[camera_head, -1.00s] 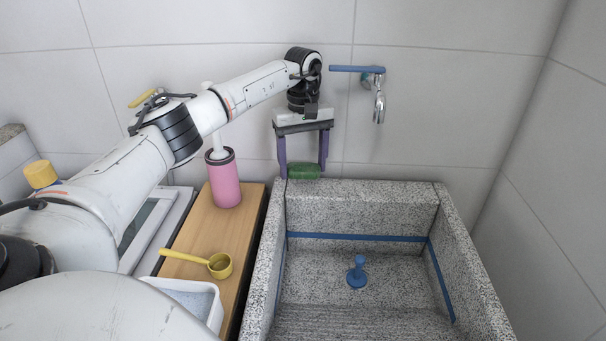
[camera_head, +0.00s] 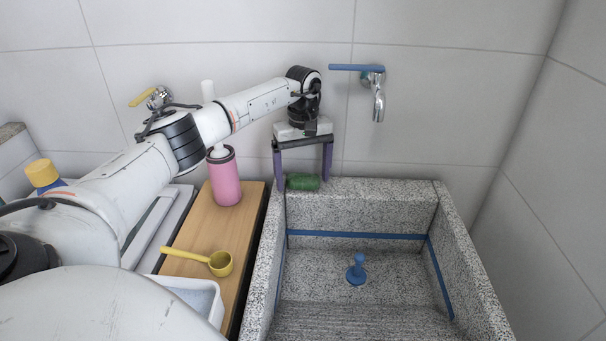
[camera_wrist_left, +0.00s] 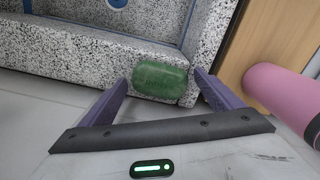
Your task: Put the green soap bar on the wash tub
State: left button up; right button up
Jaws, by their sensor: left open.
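The green soap bar (camera_head: 302,181) lies on the back rim of the speckled stone wash tub (camera_head: 365,205), near its back left corner. It also shows in the left wrist view (camera_wrist_left: 160,83), with the tub rim (camera_wrist_left: 80,52) under it. My left gripper (camera_head: 303,184) points down over the rim. Its purple fingers are open, one on each side of the soap, and gaps show between fingers and soap in the wrist view (camera_wrist_left: 160,88). My right gripper is in neither view.
A pink bottle (camera_head: 225,180) and a yellow scoop (camera_head: 219,263) are on the wooden board (camera_head: 203,232) left of the tub. A white tray (camera_head: 196,296) sits in front. A blue-handled tap (camera_head: 377,95) is on the wall. The basin holds a blue plug (camera_head: 356,270).

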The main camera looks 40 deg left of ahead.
aim_at(303, 176)
pick_arm(q)
jog(key=shift+r, duration=3.95)
